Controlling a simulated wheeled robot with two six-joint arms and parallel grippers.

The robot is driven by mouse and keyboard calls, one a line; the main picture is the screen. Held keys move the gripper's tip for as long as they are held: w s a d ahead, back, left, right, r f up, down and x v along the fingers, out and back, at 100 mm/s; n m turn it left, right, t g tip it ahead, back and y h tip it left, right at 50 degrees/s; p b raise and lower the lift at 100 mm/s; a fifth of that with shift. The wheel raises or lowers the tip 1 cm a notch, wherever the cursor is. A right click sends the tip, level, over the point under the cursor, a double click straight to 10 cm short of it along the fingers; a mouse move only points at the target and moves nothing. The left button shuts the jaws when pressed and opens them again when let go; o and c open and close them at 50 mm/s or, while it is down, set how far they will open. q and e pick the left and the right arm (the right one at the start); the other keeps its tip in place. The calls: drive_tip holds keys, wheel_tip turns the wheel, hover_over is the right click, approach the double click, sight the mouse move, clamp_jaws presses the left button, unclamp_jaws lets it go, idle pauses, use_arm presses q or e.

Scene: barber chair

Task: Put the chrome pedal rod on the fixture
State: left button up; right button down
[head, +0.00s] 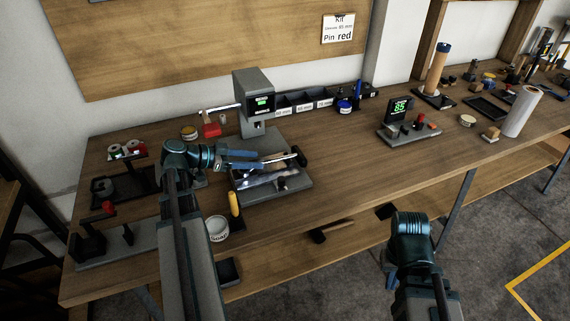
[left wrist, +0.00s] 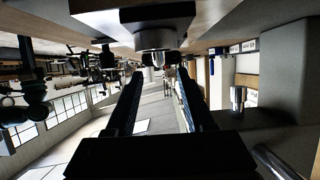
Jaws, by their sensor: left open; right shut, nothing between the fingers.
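My left gripper (head: 258,159) is open above the grey fixture (head: 300,183) below the press. A curved chrome rod with a black end (head: 300,155) shows just past its fingertips; I cannot tell whether it touches them. A shiny chrome piece (head: 268,178) lies on the fixture, partly hidden by the gripper. In the left wrist view the open fingers (left wrist: 160,82) stand apart with a round dark-and-metal part beyond them. A chrome rod (left wrist: 275,162) shows at the lower right there. My right gripper (head: 389,275) is shut and empty in front of the table, mostly hidden by its wrist.
The grey press (head: 254,98) with a green display stands behind the fixture. A row of bins (head: 300,101) lines the back. Clear wood (head: 350,165) lies right of the fixture.

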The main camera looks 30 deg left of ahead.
sight(263, 161)
use_arm(q)
drive_tip(key=shift+x, duration=0.85)
drive_tip(key=shift+w+d+f+b, duration=0.25)
drive_tip(key=shift+w+f+b, duration=0.05)
drive_tip(key=shift+b, duration=0.2)
drive_tip(key=b+x, duration=0.1)
drive_tip(key=x, duration=0.2)
drive_tip(key=shift+w+d+f+b, duration=0.1)
drive_tip(key=shift+w+f+b, duration=0.05)
drive_tip(key=shift+f+b, duration=0.15)
drive_tip(key=shift+w+d, duration=0.25)
clamp_jaws()
